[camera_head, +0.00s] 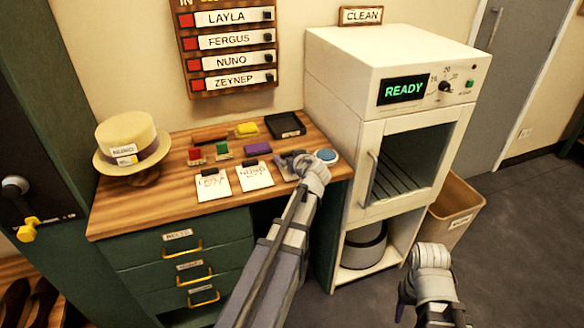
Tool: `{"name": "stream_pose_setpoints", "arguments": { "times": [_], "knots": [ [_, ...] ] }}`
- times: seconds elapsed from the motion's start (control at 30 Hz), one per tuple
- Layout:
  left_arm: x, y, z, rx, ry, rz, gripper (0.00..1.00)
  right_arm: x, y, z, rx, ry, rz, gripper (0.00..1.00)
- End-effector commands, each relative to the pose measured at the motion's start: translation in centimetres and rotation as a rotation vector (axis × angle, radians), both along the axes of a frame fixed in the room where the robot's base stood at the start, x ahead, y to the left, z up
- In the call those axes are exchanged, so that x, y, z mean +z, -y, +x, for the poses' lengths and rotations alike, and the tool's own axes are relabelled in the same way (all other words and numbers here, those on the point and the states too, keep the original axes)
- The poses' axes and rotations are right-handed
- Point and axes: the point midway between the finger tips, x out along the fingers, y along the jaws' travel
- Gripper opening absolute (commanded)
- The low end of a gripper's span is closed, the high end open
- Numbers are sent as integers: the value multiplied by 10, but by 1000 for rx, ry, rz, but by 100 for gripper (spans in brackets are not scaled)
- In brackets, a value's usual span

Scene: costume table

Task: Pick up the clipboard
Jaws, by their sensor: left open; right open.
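Two white sheets with dark marks lie side by side on the wooden table, a left sheet (213,187) and a right sheet (253,178). Each has a small dark piece at its top edge. I cannot tell for sure whether either is the clipboard. My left gripper (284,161) is open over the table's right part, just right of the right sheet. Its wrist and arm hide the table surface beneath. My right gripper (403,300) is open and empty, low in front of the white cabinet, away from the table.
A straw hat (128,139) stands at the table's left. Red, green, purple and yellow (247,129) items and a black tray (286,124) lie behind the sheets. A round blue-topped item (326,156) is beside my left wrist. The white cabinet (340,110) and a bin (457,205) stand right.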

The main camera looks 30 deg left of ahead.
Motion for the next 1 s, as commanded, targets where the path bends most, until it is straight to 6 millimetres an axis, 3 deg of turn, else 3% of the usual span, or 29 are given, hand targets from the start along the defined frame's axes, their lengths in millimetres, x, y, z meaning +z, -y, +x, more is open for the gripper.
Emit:
{"name": "stream_pose_setpoints", "arguments": {
  "times": [0.13,0.9,1.0],
  "knots": [
    [1,0,-1,0,0,0,100,1,0,0,0,0,0,52],
    [1,1,-1,0,0,0,13,1,0,0,0,0,0,52],
    [1,1,-1,0,0,0,13,1,0,0,0,0,0,52]
  ]
}}
